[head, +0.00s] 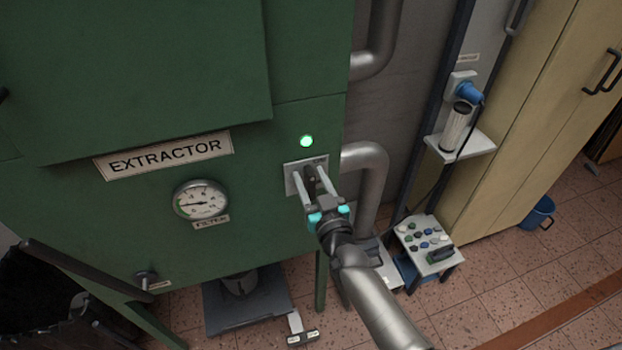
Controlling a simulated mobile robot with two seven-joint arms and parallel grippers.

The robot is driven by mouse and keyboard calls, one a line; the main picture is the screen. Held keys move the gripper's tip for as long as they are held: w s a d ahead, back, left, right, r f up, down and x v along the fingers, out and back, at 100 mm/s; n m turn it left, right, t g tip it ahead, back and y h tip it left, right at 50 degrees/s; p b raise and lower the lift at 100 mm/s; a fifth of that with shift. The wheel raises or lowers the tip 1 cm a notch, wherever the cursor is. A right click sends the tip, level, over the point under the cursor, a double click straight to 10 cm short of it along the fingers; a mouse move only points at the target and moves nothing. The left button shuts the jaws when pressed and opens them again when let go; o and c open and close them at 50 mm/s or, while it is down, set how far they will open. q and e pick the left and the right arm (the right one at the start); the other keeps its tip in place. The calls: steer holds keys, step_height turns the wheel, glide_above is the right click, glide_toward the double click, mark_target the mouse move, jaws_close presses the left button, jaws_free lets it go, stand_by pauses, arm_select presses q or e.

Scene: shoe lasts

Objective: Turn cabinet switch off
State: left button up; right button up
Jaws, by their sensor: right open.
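The green extractor cabinet (110,215) fills the left and middle of the head view. A grey switch plate (292,181) is on its front at the right, below a lit green lamp (306,141). My right gripper (309,179) is open in front of the plate, its two fingers pointing at it on either side of the dark switch (311,172). The fingers and arm hide much of the plate. I cannot tell whether the fingers touch the switch or which way it is set. My left gripper is not in view.
A round gauge (201,201) is left of the switch plate. A grey pipe (369,180) runs close to the right of my gripper. A small table with coloured knobs (425,243) and a beige cupboard (520,110) stand right. The tiled floor is clear at lower right.

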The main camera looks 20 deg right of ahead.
jaws_close()
stand_by(0.3)
stand_by(0.5)
steer(key=m, duration=0.4)
steer(key=shift+d, duration=0.35)
steer(key=m, duration=0.3)
steer(key=f+m+b, duration=0.1)
steer(key=m, duration=0.2)
steer(key=d+m+b, duration=0.1)
steer(key=m, duration=0.3)
steer(key=shift+d+f, duration=0.1)
steer(key=shift+f, duration=0.15)
steer(key=shift+f+m+b, duration=0.15)
steer(key=shift+m+b, duration=0.25)
steer(key=shift+m, duration=0.6)
steer(key=shift+f+m+b, duration=0.15)
steer(key=shift+m+b, duration=0.25)
steer(key=shift+m, duration=0.6)
